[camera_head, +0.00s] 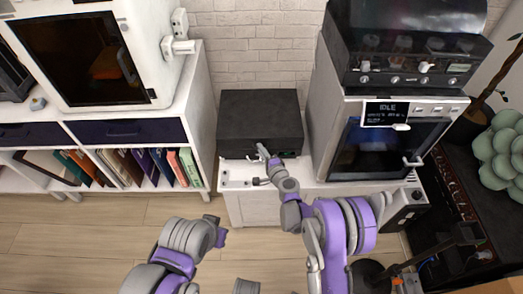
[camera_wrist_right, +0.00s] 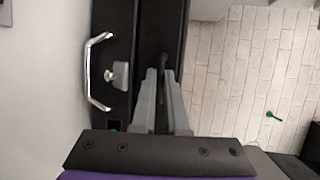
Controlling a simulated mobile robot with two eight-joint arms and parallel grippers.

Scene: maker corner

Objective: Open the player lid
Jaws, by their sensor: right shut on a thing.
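The player is a black box (camera_head: 262,112) on the white cabinet against the brick wall in the head view. Its lid looks flat on top; I cannot tell whether it is slightly raised. My right gripper (camera_head: 264,152) is at the player's front edge. In the right wrist view, the gripper's grey fingers (camera_wrist_right: 161,98) are close together on the dark lid edge (camera_wrist_right: 160,30); the exact contact is partly hidden by the fingers. A chrome handle (camera_wrist_right: 94,72) and a grey knob (camera_wrist_right: 116,74) lie beside them on the dark front. My left gripper does not show clearly.
A machine with a screen reading IDLE (camera_head: 386,113) stands close to the player's right. A black machine (camera_head: 400,40) sits above it. At left is a white shelf with books (camera_head: 130,165) and a white-framed machine (camera_head: 90,55).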

